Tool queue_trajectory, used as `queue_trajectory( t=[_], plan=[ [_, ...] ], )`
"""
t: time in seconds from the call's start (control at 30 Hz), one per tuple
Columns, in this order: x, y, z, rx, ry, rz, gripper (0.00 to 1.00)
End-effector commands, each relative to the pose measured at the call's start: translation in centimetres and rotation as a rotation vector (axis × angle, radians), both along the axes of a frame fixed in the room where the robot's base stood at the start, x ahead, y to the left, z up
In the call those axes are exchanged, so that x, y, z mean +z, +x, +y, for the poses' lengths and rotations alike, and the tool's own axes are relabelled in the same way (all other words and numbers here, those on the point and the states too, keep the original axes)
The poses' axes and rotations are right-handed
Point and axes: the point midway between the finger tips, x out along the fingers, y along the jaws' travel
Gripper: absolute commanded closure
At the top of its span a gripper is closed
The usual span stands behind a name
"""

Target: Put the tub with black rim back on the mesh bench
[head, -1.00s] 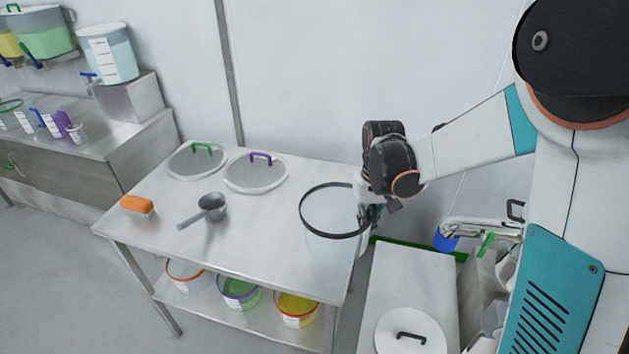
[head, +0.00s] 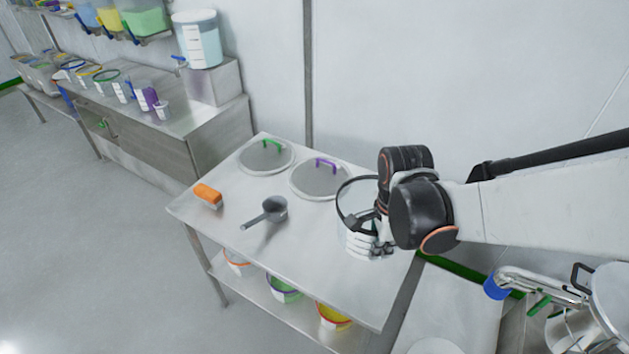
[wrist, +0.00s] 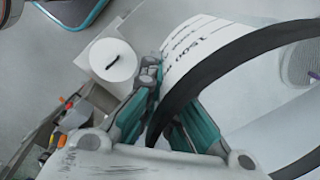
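The tub with the black rim (head: 341,212) is clear and pale, at the right end of a steel table (head: 235,215). In the wrist view its black rim (wrist: 215,72) and a printed label fill the right side. My gripper (head: 374,228) is at the tub's right side, hiding part of it. In the wrist view the teal fingers (wrist: 163,108) lie either side of the rim and wall and look shut on it. I cannot tell whether the tub's base touches the tabletop. No surface clearly shows as mesh, so I cannot tell which is the mesh bench.
On the table are a green-handled lid (head: 265,157), a purple-handled lid (head: 318,181), a grey scoop (head: 272,208) and an orange-topped block (head: 208,194). Coloured tubs sit on the shelf below. A counter (head: 185,125) stands at the left. Open floor (head: 100,250) lies in front.

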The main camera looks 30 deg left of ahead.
Motion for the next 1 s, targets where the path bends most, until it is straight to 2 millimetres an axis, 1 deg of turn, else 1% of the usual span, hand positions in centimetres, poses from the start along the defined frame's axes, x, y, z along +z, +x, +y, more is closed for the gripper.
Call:
queue_trajectory(
  t=[0.03,0.1,0.17,0.27,0.4,0.7,0.8,0.9,1.0],
  plan=[
    [0.5,-1.0,0.8,-0.007,0.001,-0.001,1.0],
    [0.5,-1.5,1.2,-0.028,0.004,-0.001,1.0],
    [-0.1,-1.7,1.4,-0.038,0.005,-0.002,1.0],
    [-1.9,-1.8,1.4,-0.042,0.005,-0.002,1.0],
    [-5.1,-1.8,1.5,-0.04,0.005,-0.002,1.0],
    [-11.5,-1.5,1.5,-0.041,0.005,-0.002,1.0],
    [-13.3,-1.5,1.5,-0.042,0.005,-0.002,1.0],
    [-14.6,-1.4,1.5,-0.042,0.005,-0.002,1.0],
    [-15.2,-1.4,1.4,-0.042,0.005,-0.002,1.0]
  ],
)
